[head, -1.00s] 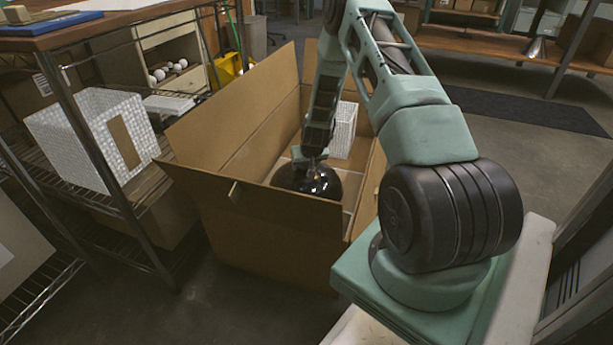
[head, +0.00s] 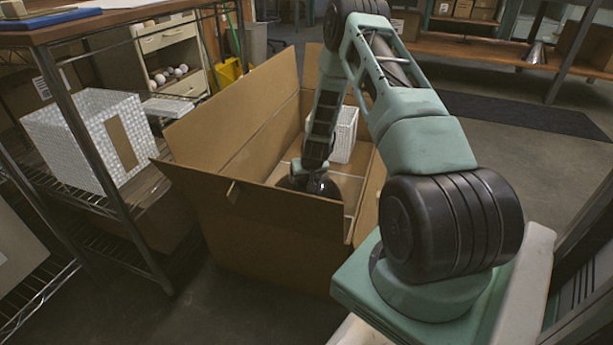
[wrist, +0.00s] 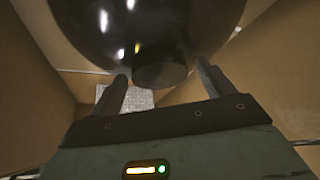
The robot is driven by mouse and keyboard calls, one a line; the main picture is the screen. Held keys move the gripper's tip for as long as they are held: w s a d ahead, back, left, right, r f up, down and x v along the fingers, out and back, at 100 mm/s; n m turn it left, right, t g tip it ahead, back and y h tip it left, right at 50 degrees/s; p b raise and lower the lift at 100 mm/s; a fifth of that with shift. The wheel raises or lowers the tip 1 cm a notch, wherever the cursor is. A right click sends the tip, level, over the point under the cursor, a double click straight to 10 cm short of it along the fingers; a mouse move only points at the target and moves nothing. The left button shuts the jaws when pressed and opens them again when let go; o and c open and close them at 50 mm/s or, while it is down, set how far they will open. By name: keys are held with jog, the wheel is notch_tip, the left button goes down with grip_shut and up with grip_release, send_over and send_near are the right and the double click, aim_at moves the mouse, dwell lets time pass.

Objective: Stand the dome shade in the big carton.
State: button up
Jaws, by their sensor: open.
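The dome shade (head: 328,187), glossy black, is inside the big carton (head: 275,225), low behind its near wall. That wall hides its lower part, so I cannot see whether it rests on the carton floor. In the wrist view the shade (wrist: 150,30) fills the top, its short round neck (wrist: 160,75) towards my gripper. My gripper (wrist: 162,82) is open, with one finger on each side of the neck and visible gaps. In the head view my gripper (head: 310,172) is down in the carton, just above the shade.
A white woven basket (head: 345,135) stands in the far part of the carton and shows in the wrist view (wrist: 135,98). The carton's flaps stand open. A wire shelf with a white tiled box (head: 90,140) is at the left. Dark floor lies in front.

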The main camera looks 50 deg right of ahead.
jog(key=p+v, duration=0.6)
jog(key=v, duration=0.6)
jog(key=shift+r, duration=0.1)
